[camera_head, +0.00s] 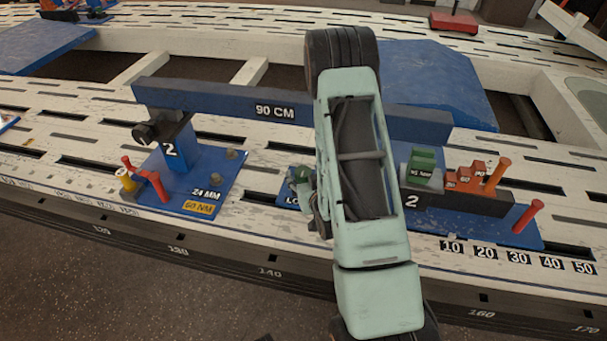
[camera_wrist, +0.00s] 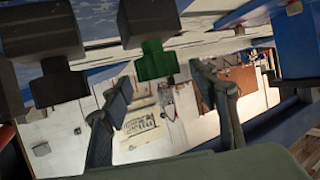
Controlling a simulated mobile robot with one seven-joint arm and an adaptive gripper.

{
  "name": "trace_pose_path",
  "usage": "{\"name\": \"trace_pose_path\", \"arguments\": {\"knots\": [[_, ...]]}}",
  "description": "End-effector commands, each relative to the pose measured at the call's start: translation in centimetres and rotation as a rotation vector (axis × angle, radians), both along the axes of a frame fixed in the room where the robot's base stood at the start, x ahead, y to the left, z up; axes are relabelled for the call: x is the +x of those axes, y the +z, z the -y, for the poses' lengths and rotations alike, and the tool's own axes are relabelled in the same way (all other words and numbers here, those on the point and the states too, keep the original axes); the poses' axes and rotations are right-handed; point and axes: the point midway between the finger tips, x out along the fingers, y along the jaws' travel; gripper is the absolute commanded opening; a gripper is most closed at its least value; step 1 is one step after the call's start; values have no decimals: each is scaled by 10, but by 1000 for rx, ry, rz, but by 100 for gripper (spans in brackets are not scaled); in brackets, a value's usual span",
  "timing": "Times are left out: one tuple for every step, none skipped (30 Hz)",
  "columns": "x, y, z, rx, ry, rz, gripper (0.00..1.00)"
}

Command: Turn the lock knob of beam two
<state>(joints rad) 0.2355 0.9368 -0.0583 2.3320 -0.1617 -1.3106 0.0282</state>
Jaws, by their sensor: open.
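Beam two is a long dark blue bar (camera_head: 215,100) marked "90 CM". It lies across supports marked 2, and my arm hides its middle. A blue plate with the letters "LO" (camera_head: 291,200) shows just left of my arm, with a small green knob-like part (camera_head: 301,174) above it. My gripper (camera_wrist: 161,90) is open and empty in the wrist view. A green piece (camera_wrist: 155,62) under a dark block shows just beyond its fingers, apart from them; I cannot tell whether it is the same part. In the head view my arm mostly hides the gripper.
The left support (camera_head: 180,165) has a black knob (camera_head: 145,133) and red and yellow pegs on its base. The slotted white bench (camera_head: 70,140) has free room at left.

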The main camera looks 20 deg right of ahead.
Motion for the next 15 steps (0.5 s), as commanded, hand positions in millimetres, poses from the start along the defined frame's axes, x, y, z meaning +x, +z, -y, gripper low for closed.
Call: {"name": "trace_pose_path", "arguments": {"knots": [[7, -5, 1, 0, 1, 2, 55], [10, -6, 1, 0, 0, 2, 55], [14, -7, 2, 0, 0, 1, 55], [16, -8, 2, 0, 0, 1, 55], [18, -8, 2, 0, 0, 1, 55], [20, -9, 2, 0, 0, 1, 55], [21, -9, 3, 0, 0, 1, 55], [22, -9, 3, 0, 0, 1, 55], [22, -9, 3, 1, 0, 0, 55], [22, -9, 3, 1, 0, 0, 55], [22, -9, 3, 1, 0, 0, 55], [22, -9, 3, 1, 0, 0, 55], [22, -9, 3, 0, 0, 0, 55], [22, -9, 3, 0, 0, 0, 55], [22, -9, 3, 0, 0, 0, 55]]}}
